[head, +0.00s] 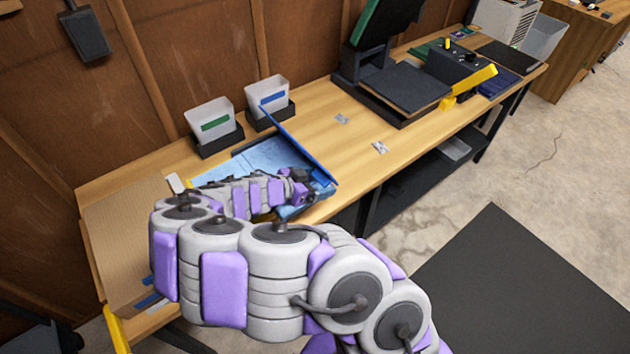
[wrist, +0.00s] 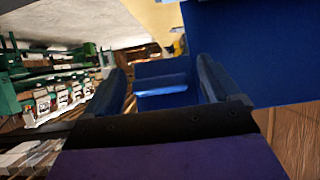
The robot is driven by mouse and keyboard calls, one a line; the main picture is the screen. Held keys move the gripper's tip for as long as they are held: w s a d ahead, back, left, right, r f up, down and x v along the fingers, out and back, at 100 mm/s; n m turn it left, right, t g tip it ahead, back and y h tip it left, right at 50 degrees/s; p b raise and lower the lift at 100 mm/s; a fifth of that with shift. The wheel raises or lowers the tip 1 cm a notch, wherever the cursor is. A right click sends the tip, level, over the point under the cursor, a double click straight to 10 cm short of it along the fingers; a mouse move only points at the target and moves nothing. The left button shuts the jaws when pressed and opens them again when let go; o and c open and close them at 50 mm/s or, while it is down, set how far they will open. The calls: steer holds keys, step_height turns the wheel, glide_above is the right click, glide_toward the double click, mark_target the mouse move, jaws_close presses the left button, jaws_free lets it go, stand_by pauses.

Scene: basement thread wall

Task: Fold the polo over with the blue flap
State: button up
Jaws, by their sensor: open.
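The blue flap (head: 298,143) stands tilted up at the right side of the folding board on the workbench. A light blue cloth, seemingly the polo (head: 262,158), lies flat on the board to its left, partly hidden by my arm. My gripper (head: 303,190) is low at the board's near right part, close to the flap's near end. In the wrist view my gripper (wrist: 160,82) is open, its two dark fingers apart. A large blue panel, seemingly the flap (wrist: 258,50), fills the upper right, and blue surfaces show between the fingers. I cannot tell whether they touch.
Two white bins (head: 209,118) (head: 267,92) stand in dark holders behind the board. A dark press machine (head: 400,90) and a yellow-handled device (head: 466,75) stand farther right on the workbench (head: 335,100). A brown cardboard sheet (head: 125,235) lies at the left.

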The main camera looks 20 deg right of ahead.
steer(key=p+v, duration=0.3)
steer(key=v, duration=1.4)
steer(key=shift+a, duration=0.25)
steer(key=shift+w+d+r, duration=0.1)
